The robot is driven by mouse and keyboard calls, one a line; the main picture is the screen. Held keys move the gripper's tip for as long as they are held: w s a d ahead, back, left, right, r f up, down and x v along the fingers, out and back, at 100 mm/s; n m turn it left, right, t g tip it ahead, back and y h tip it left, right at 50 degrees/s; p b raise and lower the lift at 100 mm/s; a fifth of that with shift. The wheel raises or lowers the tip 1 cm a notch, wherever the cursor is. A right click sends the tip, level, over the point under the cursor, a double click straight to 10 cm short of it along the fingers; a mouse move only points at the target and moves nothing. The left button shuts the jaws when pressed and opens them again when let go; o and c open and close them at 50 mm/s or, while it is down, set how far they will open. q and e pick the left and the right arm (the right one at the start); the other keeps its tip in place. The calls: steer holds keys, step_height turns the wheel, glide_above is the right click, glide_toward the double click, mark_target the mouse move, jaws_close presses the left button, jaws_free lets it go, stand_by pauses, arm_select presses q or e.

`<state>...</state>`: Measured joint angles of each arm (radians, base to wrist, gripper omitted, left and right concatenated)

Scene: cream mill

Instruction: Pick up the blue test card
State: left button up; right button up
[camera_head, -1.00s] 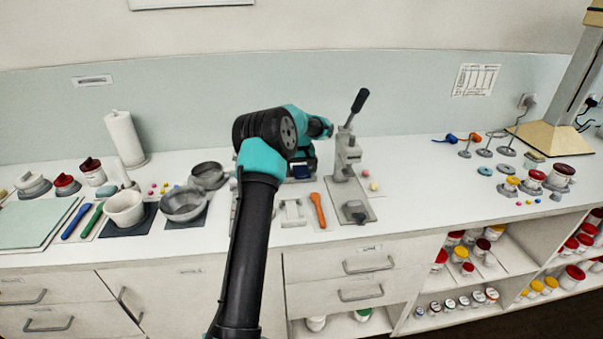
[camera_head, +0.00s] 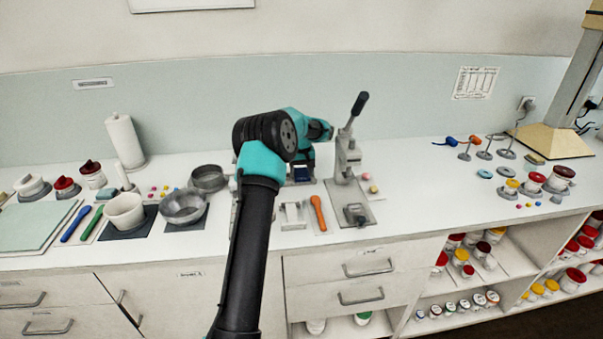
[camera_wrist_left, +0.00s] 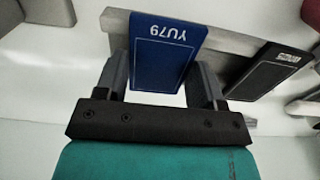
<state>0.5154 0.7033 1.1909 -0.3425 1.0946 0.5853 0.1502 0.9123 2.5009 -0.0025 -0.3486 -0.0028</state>
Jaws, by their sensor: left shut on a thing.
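The blue test card (camera_wrist_left: 165,58) is a flat dark blue plate marked "YU79". In the left wrist view it stands between the two fingers of my left gripper (camera_wrist_left: 163,85), which is shut on it by its sides. In the head view a small part of the blue card (camera_head: 302,173) shows just right of my left arm. My left gripper (camera_head: 302,160) is mostly hidden there by its own wrist. My right gripper is not in view.
A lever press (camera_head: 349,170) stands just right of my left gripper, with an orange-handled tool (camera_head: 318,213) in front. Metal bowls (camera_head: 183,206) and a white mortar (camera_head: 125,210) stand to the left.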

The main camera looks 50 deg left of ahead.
mark_target(302, 173)
arm_select(q)
steer(key=shift+r, duration=1.75)
steer(key=s+d, duration=0.3)
steer(key=d, duration=0.1)
steer(key=s+d+r, duration=0.1)
steer(key=s+d, duration=0.6)
steer(key=d, duration=0.1)
steer(key=shift+s+r, duration=0.2)
steer(key=shift+s, duration=0.1)
